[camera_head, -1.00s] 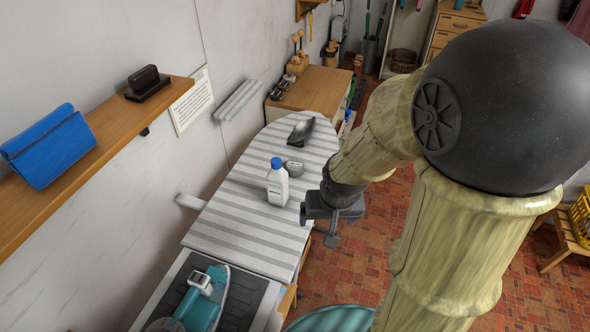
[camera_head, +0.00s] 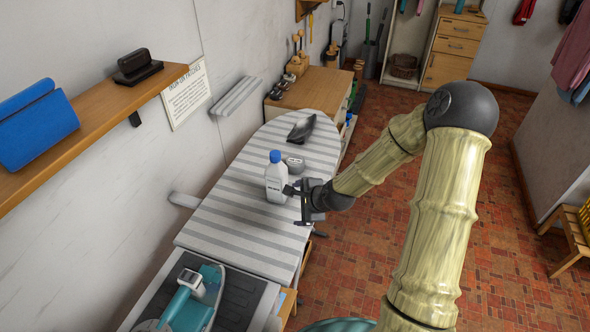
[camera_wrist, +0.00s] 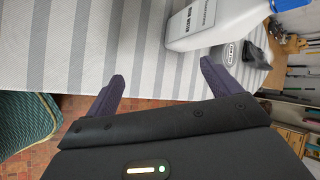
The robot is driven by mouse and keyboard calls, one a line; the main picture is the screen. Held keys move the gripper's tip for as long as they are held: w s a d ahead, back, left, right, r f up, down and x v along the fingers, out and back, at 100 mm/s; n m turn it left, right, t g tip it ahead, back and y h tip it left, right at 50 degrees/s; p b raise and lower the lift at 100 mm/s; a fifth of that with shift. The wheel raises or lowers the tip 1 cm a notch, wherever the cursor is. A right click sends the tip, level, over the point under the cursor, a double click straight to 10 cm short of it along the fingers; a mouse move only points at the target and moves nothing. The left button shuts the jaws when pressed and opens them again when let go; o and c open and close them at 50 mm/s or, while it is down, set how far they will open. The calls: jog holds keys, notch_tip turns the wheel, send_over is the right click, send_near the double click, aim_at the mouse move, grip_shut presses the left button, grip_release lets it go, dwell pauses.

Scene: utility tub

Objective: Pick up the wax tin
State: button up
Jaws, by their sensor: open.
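The wax tin appears to be the small grey, rounded tin (camera_head: 295,164) on the striped ironing board (camera_head: 240,217), just behind and right of a white bottle with a blue cap (camera_head: 276,181). In the wrist view the tin (camera_wrist: 238,54) shows a pale label and is partly covered by the bottle (camera_wrist: 207,22). My gripper (camera_head: 298,202) is at the board's right edge, close to the bottle and nearer the camera than the tin. In the wrist view its two dark fingers (camera_wrist: 160,78) are spread apart with nothing between them.
A dark, pointed object (camera_head: 301,129) lies farther back on the board. A teal iron (camera_head: 192,300) stands at the board's near end. A wall shelf (camera_head: 95,118) is at left, and a wooden cabinet (camera_head: 318,88) stands behind. Open tiled floor (camera_head: 490,215) lies to the right.

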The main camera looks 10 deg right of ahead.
aim_at(298, 165)
jog(key=w+m+t, duration=0.1)
jog(key=w+m, duration=0.1)
jog(key=w+d+f+m+t+b, duration=0.1)
jog(key=w+m, duration=0.1)
jog(key=m, duration=0.1)
jog(key=w+d+f+m+t+b, duration=0.1)
jog(key=w+m, duration=0.1)
jog(key=m, duration=0.1)
jog(key=shift+d+f, duration=0.15)
jog(key=shift+f, duration=0.05)
jog(key=w+d+m+t, duration=0.1)
jog(key=m, duration=0.1)
jog(key=w+d+m+t+b, duration=0.1)
jog(key=d+m, duration=0.1)
jog(key=m, duration=0.1)
jog(key=w+d+m+t+h+b, duration=0.1)
jog(key=w+d+m, duration=0.1)
jog(key=shift+r, duration=0.35)
jog(key=shift+a, duration=0.1)
jog(key=shift+w+a+f, duration=0.1)
jog(key=shift+w+a, duration=0.05)
jog(key=shift+w, duration=0.25)
jog(key=p+x, duration=0.2)
jog(key=x, duration=0.9)
jog(key=shift+w+f+p, duration=0.1)
jog(key=shift+f+p, duration=0.05)
jog(key=shift+p, duration=0.25)
